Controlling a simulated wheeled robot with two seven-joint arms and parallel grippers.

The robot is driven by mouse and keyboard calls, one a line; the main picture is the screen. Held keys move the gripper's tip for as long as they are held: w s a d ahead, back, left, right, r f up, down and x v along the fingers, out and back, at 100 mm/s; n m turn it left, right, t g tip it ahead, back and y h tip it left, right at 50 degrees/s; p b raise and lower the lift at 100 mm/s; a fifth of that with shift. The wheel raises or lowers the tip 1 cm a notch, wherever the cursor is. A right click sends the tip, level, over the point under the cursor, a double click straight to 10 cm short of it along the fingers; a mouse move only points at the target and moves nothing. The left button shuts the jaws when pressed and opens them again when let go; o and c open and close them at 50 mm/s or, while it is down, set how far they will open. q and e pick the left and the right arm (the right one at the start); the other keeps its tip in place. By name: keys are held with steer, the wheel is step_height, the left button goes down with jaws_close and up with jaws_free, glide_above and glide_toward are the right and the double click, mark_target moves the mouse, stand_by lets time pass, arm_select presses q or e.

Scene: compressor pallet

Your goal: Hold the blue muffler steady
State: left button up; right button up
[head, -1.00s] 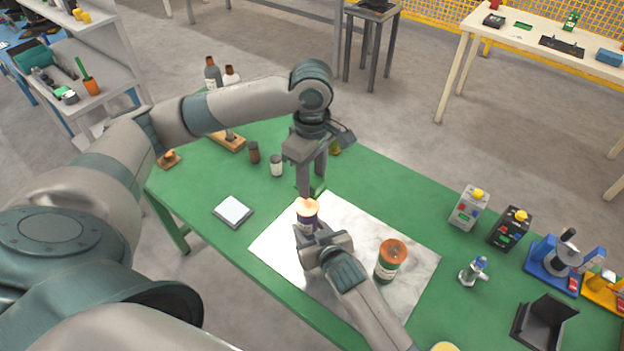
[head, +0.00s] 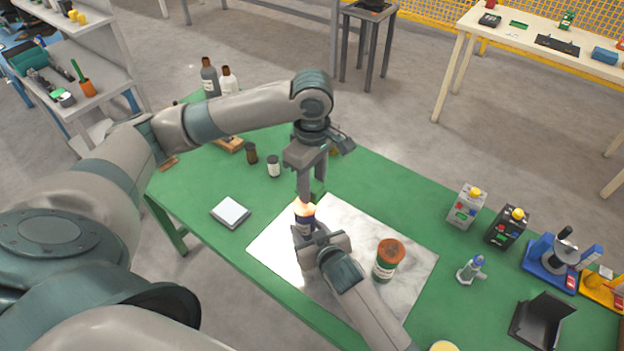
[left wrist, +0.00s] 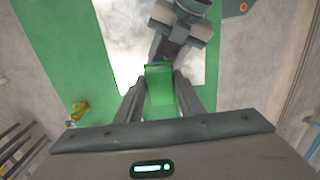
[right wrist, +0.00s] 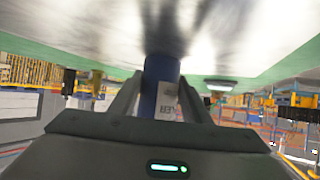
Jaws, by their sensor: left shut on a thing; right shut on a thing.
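The blue muffler (head: 304,224) stands upright over the pale sheet (head: 405,250), with a bright orange-yellow glow at its top. It also shows in the right wrist view as a blue cylinder with a white label (right wrist: 160,85). My right gripper (head: 307,237) is shut on it from the front and partly hides it. My left gripper (head: 310,194) is above the muffler, pointing down and shut on a green block-like thing (left wrist: 160,86). The fingers hide much of this green thing in the head view; I cannot tell whether it touches the muffler.
An orange-topped jar (head: 386,260) stands right of my right gripper. Two small jars (head: 274,167) (head: 251,154) and a white-topped pad (head: 230,212) are on the left.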

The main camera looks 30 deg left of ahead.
mark_target(312, 210)
arm_select(q)
steer(key=shift+f, duration=2.8)
steer(key=shift+w+a+f, duration=0.1)
steer(key=shift+a+f, duration=0.45)
steer(key=shift+a, duration=0.05)
steer(key=shift+c, duration=0.5)
steer(key=shift+w+a, duration=0.2)
steer(key=shift+a, duration=1.3)
steer(key=shift+s+d, duration=0.15)
steer(key=shift+d, duration=0.85)
steer(key=shift+s+d, duration=0.15)
steer(key=shift+d, duration=0.85)
step_height(312, 210, up, 2)
steer(key=shift+d+r, duration=0.1)
steer(key=shift+r, duration=3)
